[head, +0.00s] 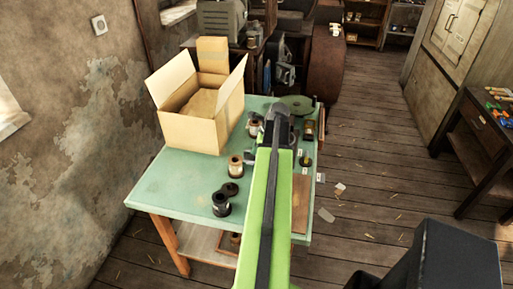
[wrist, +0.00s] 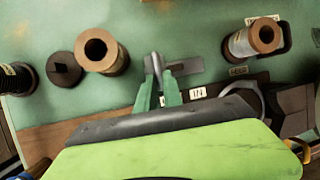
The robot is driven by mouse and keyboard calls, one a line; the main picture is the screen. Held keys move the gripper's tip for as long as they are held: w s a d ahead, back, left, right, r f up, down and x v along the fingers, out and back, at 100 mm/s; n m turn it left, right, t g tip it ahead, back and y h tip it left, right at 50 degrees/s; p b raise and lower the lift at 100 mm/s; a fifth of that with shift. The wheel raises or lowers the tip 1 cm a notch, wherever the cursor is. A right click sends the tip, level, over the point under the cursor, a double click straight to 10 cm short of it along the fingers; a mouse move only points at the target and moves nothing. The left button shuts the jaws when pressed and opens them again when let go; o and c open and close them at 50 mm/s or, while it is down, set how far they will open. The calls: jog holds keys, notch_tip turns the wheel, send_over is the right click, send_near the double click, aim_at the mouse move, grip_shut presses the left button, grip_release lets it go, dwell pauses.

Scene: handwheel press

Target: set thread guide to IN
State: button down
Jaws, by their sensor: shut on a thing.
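The thread guide seems to be the small grey metal lever (wrist: 154,62) in the wrist view, standing by a flat grey plate (wrist: 188,68) on the green tabletop. My gripper (wrist: 156,84) is shut on it, with one green finger on each side. A white label (wrist: 198,92), apparently reading IN, lies just right of the fingers. Another pale label between the fingers is partly covered, so I cannot read it. In the head view my lime-green arm reaches over the table and hides the guide; the exact setting of the guide cannot be told.
The green table (head: 160,190) carries an open cardboard box (head: 190,133) at the back left. Thread spools (wrist: 103,52) and a dark round cap (wrist: 64,69) stand left of my gripper. Another spool (wrist: 254,40) stands at the right. Open wooden floor (head: 385,170) lies right of the table.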

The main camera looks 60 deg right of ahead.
dwell(0.4)
jog(key=w+d, duration=0.1)
jog(key=d, duration=0.4)
jog(key=w+d, duration=0.1)
jog(key=d, duration=0.2)
jog(key=shift+w+r, duration=0.1)
jog(key=shift+w, duration=0.2)
jog(key=c, duration=1.5)
grip_release()
jog(key=shift+d, duration=0.1)
jog(key=p+v, duration=1.5)
jog(key=v, duration=0.2)
jog(key=shift+p, duration=0.4)
jog(key=shift+r, duration=0.1)
